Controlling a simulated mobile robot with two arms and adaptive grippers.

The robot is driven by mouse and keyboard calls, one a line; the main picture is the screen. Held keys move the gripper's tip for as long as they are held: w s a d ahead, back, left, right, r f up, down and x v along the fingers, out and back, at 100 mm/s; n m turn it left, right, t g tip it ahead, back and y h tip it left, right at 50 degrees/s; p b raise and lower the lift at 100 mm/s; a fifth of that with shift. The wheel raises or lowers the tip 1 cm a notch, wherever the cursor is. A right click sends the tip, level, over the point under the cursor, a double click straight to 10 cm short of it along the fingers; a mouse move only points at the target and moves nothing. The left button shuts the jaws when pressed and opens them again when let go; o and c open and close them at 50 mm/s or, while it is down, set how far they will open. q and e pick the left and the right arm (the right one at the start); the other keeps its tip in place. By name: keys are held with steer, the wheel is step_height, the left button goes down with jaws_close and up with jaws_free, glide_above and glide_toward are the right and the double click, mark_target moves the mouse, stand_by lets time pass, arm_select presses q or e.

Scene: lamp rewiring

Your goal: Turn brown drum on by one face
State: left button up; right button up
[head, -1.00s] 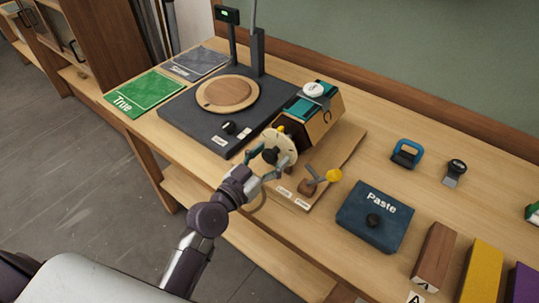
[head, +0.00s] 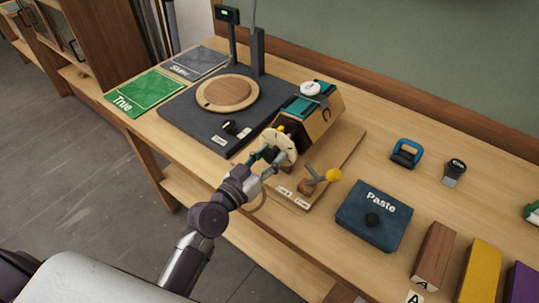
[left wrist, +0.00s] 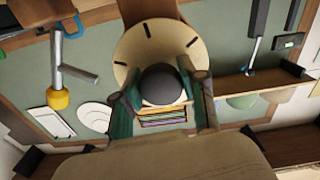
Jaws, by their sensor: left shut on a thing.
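The drum (head: 322,112) is a faceted block with a teal face on top and tan and dark faces on its side, one marked with a C-like sign. It sits on a wooden board (head: 350,150). A cream dial (head: 290,147) with dark tick marks stands at its near end and also shows in the left wrist view (left wrist: 130,62). My left gripper (head: 265,157) is at the dial, shut on its round black knob (left wrist: 161,84), with one finger on each side. The gripper hides most of the knob in the head view. My right gripper is not in view.
A lever with a yellow ball (head: 333,175) stands on the board just right of the gripper. A dark base with a round wooden plate (head: 228,92) is to the left. A blue Paste box (head: 374,215) and coloured blocks are at the right.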

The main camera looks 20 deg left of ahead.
arm_select(q)
steer(key=shift+r+n+p, duration=0.15)
steer(key=shift+n+p, duration=0.65)
steer(key=shift+n, duration=1.8)
steer(key=shift+n+p, duration=0.4)
steer(key=shift+n, duration=1.9)
steer(key=shift+n+p, duration=0.3)
steer(key=shift+n, duration=0.2)
steer(key=o, duration=1.1)
steer(key=shift+o, duration=0.2)
